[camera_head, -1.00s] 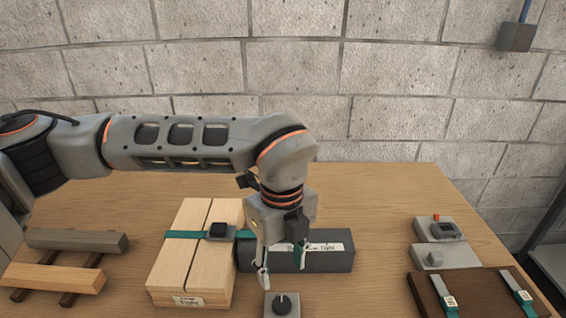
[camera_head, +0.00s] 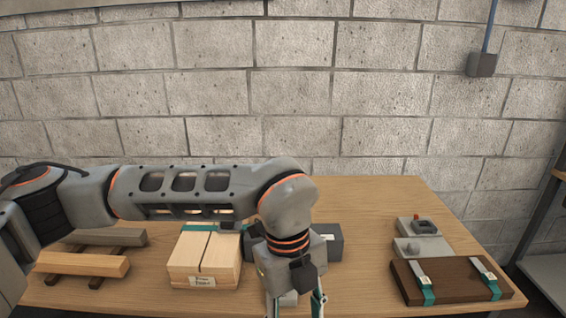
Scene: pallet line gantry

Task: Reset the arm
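My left arm (camera_head: 180,192) reaches in from the left across the table. Its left gripper (camera_head: 296,304) points down in front of the dark grey box (camera_head: 330,243), and the fingers are apart with nothing seen held. The fingertips run near the bottom edge of the picture. My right gripper is not in view.
A pale wooden block (camera_head: 203,262) with a green strap stands left of the gripper. Wooden bars (camera_head: 82,264) lie further left. At right are grey control boxes (camera_head: 420,247) and a dark brown board (camera_head: 453,282) with straps. The table's back middle is clear.

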